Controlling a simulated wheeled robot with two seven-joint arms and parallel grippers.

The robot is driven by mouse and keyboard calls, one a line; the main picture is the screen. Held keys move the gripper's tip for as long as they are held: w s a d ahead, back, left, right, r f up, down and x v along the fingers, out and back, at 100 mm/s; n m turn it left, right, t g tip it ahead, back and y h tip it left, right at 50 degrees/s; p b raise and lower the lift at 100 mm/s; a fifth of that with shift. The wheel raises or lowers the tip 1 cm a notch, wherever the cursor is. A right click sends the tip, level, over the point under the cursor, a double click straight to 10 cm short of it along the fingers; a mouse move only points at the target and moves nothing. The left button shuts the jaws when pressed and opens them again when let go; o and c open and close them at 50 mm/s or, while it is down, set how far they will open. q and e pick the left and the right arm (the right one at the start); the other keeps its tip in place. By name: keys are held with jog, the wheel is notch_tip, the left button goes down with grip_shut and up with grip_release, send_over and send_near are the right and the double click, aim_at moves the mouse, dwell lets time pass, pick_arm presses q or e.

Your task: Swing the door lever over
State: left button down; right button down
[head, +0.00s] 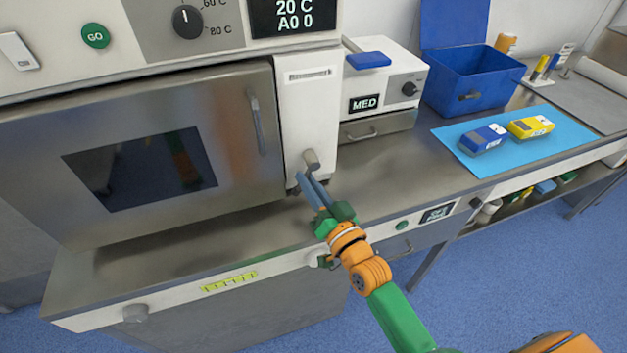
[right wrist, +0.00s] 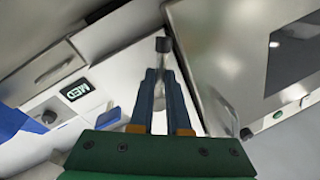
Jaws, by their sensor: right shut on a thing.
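The door lever (head: 312,160) is a small grey lever with a rounded end, on the white panel to the right of the steel oven door (head: 235,155). The door looks closed and has a dark window. My right gripper (head: 306,180) reaches up from the front, its blue-grey fingers at the lever. In the right wrist view the lever's dark end (right wrist: 163,45) shows just beyond the fingertips (right wrist: 165,72), and the fingers are shut on the lever. The fingers hide part of the lever in the head view. My left gripper is not in view.
The door has a vertical handle (head: 256,122). Right of the white panel stand a white MED box (head: 390,85) and an open blue bin (head: 470,88). A light-blue mat (head: 520,158) holds a blue and a yellow pack. The steel counter before the MED box is clear.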

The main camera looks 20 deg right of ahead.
jog(key=m, duration=0.2)
jog(key=a+r+m, duration=0.1)
jog(key=m, duration=0.1)
jog(key=m+t+h+p, duration=0.1)
jog(key=m, duration=0.1)
jog(key=shift+a+r, duration=0.15)
jog(key=shift+a, duration=0.05)
jog(key=shift+a+r+m+h+p, duration=0.1)
jog(key=shift+r+m+h, duration=0.15)
jog(key=shift+m, duration=0.65)
jog(key=shift+a+r+m+h+p, duration=0.1)
jog(key=shift+r+m+h, duration=0.15)
jog(key=shift+m, duration=0.65)
jog(key=shift+a+r+m+h+p, duration=0.15)
jog(key=shift+m+h, duration=0.15)
jog(key=shift+m, duration=0.6)
jog(key=shift+r+t, duration=0.1)
jog(key=shift+t, duration=0.2)
jog(key=c, duration=0.9)
grip_release()
jog(key=shift+f, duration=0.2)
jog(key=b+v, duration=0.1)
jog(key=v, duration=0.6)
jog(key=shift+r+b, duration=0.15)
jog(key=shift+b, duration=0.25)
